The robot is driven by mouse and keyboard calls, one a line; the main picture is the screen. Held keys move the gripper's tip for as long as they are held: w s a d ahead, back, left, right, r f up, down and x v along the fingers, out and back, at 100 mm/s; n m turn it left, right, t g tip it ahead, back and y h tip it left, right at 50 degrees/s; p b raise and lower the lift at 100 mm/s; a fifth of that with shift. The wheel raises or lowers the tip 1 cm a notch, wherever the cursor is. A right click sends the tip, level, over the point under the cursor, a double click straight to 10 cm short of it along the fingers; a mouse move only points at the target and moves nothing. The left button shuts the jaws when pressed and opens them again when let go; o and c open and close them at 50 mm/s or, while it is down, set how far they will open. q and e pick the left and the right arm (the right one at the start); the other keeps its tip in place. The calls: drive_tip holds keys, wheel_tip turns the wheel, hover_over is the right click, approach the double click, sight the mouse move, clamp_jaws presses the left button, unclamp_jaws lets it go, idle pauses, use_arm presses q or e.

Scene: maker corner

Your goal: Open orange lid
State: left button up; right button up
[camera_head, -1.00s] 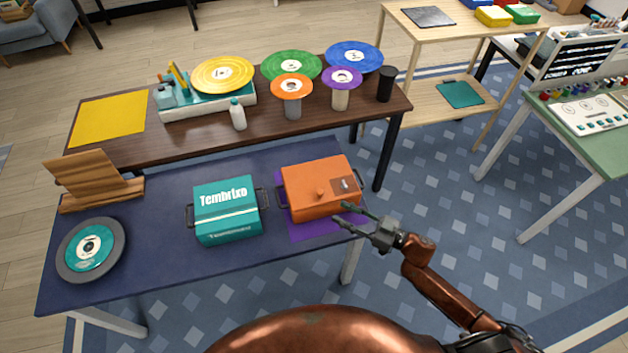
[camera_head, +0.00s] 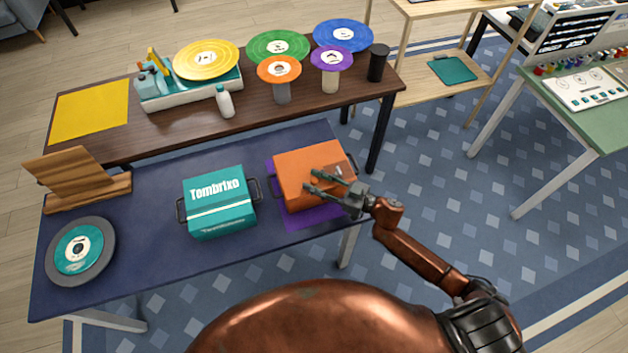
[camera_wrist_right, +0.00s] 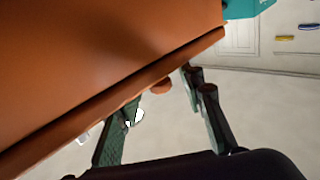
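The orange box (camera_head: 292,202) stands on a purple mat (camera_head: 316,217) at the right end of the navy table. Its orange lid (camera_head: 294,161) lies flat on top, closed. My right gripper (camera_head: 309,182) reaches in from the right over the lid, fingers apart. In the right wrist view the orange lid (camera_wrist_right: 90,60) fills the upper left. Its round orange knob (camera_wrist_right: 161,86) shows between the spread fingers of my right gripper (camera_wrist_right: 160,105), with gaps visible on both sides. In the head view the fingers hide the knob. My left gripper is not in view.
A teal box (camera_head: 219,202) with side handles stands just left of the orange one. A wooden stand (camera_head: 75,178) and a grey turntable with a teal disc (camera_head: 80,250) are farther left. Behind is a dark wooden table (camera_head: 180,130) with coloured discs, a white bottle and a black cup.

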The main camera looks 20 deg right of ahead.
drive_tip(key=shift+w+a, duration=0.15)
drive_tip(key=shift+c, duration=0.2)
clamp_jaws()
idle(0.5)
